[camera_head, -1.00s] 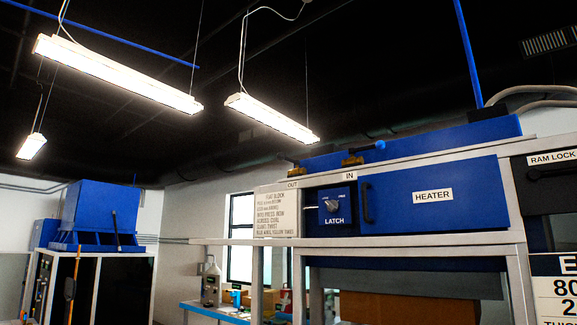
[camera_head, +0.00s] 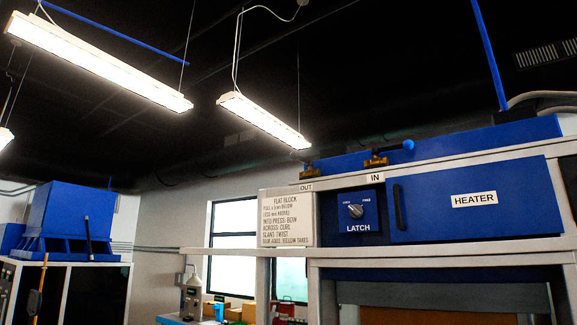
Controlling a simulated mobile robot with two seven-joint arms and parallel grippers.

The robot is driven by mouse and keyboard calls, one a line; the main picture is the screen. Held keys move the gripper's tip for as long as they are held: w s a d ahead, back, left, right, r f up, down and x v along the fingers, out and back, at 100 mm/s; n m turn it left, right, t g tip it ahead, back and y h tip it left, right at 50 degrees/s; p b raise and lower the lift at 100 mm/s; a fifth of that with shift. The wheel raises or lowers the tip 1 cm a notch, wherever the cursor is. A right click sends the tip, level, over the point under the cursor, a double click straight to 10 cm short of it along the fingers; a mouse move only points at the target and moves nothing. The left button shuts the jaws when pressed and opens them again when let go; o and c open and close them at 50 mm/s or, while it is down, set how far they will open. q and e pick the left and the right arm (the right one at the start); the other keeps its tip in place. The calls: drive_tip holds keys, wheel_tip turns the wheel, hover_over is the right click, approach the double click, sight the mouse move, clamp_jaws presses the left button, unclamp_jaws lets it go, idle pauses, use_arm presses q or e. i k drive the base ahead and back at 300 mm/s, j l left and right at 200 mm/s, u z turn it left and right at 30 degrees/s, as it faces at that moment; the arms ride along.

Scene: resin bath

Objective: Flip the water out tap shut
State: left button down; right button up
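The water out tap (camera_head: 306,172) is a small brass fitting on the top ledge of the machine, just above the OUT label (camera_head: 306,187). Its handle is too small and dark to make out, so I cannot tell how it is turned. To its right, a second brass tap (camera_head: 376,161) stands above the IN label (camera_head: 376,178). A blue-ended lever (camera_head: 407,145) sticks out to the right from this tap. Neither of my grippers is in view.
Below the taps are a printed instruction sign (camera_head: 287,218), a LATCH knob panel (camera_head: 358,211) and a blue HEATER door (camera_head: 470,200) with a dark handle. A pale rail (camera_head: 400,252) runs across the front. A blue machine (camera_head: 68,215) stands at far left.

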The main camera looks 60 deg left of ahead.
sight(295, 154)
drive_tip(key=k+j, duration=0.1)
drive_tip(key=j, duration=0.4)
drive_tip(key=k+j, duration=0.1)
drive_tip(key=j, duration=0.4)
drive_tip(key=k+j, duration=0.1)
drive_tip(key=j, duration=0.35)
drive_tip(key=k+j+z, duration=0.1)
drive_tip(key=j, duration=0.4)
